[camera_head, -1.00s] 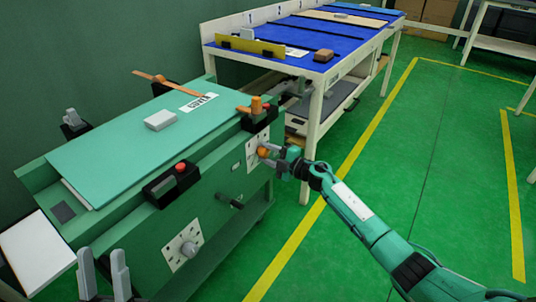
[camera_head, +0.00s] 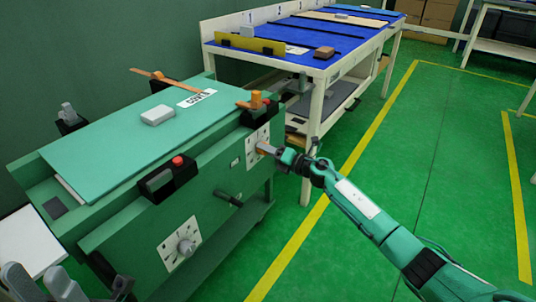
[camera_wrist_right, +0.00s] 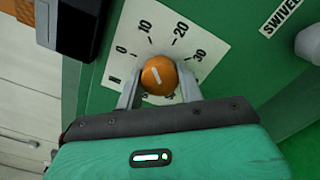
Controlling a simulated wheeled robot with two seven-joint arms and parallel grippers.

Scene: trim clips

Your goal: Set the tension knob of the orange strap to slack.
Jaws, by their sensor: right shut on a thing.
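The orange tension knob (camera_wrist_right: 158,76) sits on a white dial plate (camera_wrist_right: 190,48) marked 0, 10, 20 and 30. Its white pointer line slants to the upper left, roughly between the 0 and 10 marks. My right gripper (camera_wrist_right: 159,88) is shut on the knob, one finger on each side. In the head view the right gripper (camera_head: 266,149) reaches the dial on the bench front and mostly hides the knob. An orange strap end (camera_head: 165,77) and an orange clip (camera_head: 256,101) show at the bench top. My left gripper (camera_head: 42,284) is open and empty at the lower left.
A grey knob (camera_head: 186,247) on another dial is lower on the bench front. A black block with a red button (camera_head: 177,162) and a dark handle (camera_head: 228,198) are between. A grey block (camera_head: 157,115) lies on the green cover (camera_head: 115,145).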

